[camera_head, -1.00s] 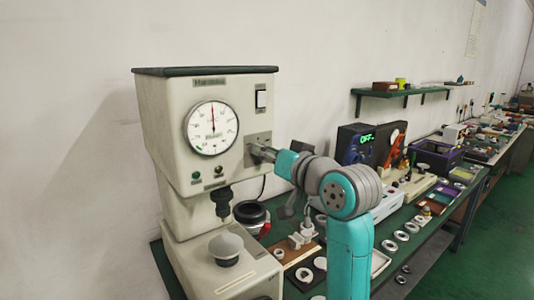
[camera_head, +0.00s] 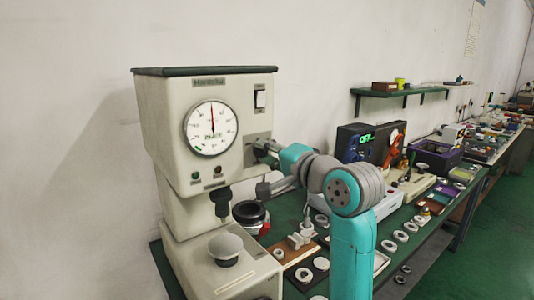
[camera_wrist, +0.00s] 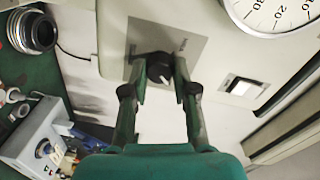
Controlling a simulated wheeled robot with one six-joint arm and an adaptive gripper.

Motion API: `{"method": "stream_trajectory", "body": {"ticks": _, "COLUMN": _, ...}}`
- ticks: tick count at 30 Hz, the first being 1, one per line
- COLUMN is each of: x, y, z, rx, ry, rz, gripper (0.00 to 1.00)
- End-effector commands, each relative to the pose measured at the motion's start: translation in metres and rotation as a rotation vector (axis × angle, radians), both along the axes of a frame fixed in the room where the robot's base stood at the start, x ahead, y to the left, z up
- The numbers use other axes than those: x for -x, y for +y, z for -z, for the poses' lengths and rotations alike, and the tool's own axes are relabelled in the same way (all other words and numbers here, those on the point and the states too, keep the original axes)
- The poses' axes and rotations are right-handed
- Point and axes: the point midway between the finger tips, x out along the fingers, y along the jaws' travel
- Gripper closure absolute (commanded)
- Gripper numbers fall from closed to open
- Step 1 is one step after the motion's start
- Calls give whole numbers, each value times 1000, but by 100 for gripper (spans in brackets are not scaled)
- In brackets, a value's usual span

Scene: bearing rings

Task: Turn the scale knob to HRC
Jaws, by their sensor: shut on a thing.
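The hardness tester (camera_head: 205,120) is a tall cream machine at the left of the head view, with a round dial (camera_head: 211,129). The scale knob (camera_wrist: 158,66) is small and black, on a grey plate (camera_wrist: 190,42) in the wrist view. My gripper (camera_wrist: 160,77) is shut on the knob, one finger on each side. A pale pointer mark shows on the knob. Small lettering on the plate is too blurred to read, so the knob's setting cannot be told. In the head view, my gripper (camera_head: 268,150) reaches the plate from the right and hides the knob.
A rocker switch (camera_head: 261,98) is above the plate. The tester's anvil (camera_head: 225,248) is below. A shelf (camera_head: 400,92) is on the wall.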

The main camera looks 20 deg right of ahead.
Motion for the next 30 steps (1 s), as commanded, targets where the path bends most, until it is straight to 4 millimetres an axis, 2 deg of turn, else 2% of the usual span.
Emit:
{"method": "stream_trajectory", "body": {"ticks": 12, "x": 0, "y": -1, "z": 1, "rx": -215, "ry": 72, "rz": 2, "gripper": 100}}
{"method": "stream_trajectory", "body": {"ticks": 30, "x": 0, "y": -1, "z": 2, "rx": -260, "ry": 86, "rz": 1, "gripper": 100}}
